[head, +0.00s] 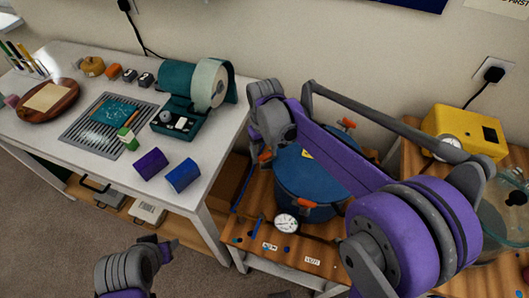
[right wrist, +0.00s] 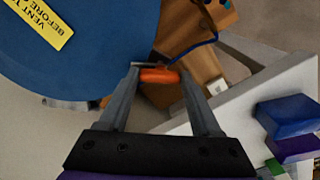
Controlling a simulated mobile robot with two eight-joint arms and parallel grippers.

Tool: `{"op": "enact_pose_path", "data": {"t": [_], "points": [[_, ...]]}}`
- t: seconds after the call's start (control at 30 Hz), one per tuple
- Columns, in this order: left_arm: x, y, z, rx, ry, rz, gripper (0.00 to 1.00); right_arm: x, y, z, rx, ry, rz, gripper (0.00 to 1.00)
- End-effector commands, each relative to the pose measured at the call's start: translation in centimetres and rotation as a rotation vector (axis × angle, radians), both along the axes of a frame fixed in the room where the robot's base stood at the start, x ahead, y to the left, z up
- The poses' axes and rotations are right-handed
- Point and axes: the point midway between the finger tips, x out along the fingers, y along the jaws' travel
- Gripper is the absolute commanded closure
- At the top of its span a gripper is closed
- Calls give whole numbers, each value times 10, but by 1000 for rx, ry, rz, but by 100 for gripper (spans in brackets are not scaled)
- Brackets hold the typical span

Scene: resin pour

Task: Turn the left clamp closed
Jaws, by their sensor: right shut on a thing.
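The blue pot (head: 300,193) stands on the wooden bench with orange-handled clamps around its rim. The left clamp (head: 264,155) is at the rim's left side, below my right gripper (head: 266,148), and partly hidden by it. In the right wrist view, the fingers of my right gripper (right wrist: 158,80) are around the left clamp's orange handle (right wrist: 158,75), beside the blue lid (right wrist: 75,40), and shut on it.
A dial gauge (head: 286,223) is at the front of the wooden bench (head: 250,235). A yellow pump (head: 464,132) and glass vessel (head: 505,215) stand at right. The white table (head: 75,150) at left holds a teal machine (head: 180,95) and two rolls (head: 151,163).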

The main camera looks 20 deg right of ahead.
Motion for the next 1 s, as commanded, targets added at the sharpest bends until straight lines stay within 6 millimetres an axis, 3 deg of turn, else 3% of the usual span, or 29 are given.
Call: {"op": "enact_pose_path", "data": {"t": [0.5, 1.0], "points": [[-2, 0, -7, 0, 4, 0, 50, 0, 0, 0, -1, 0, -365, 91], [-2, 0, -8, 0, 5, 0, 50, 0, 0, 1, -1, -1, -450, 91]]}}
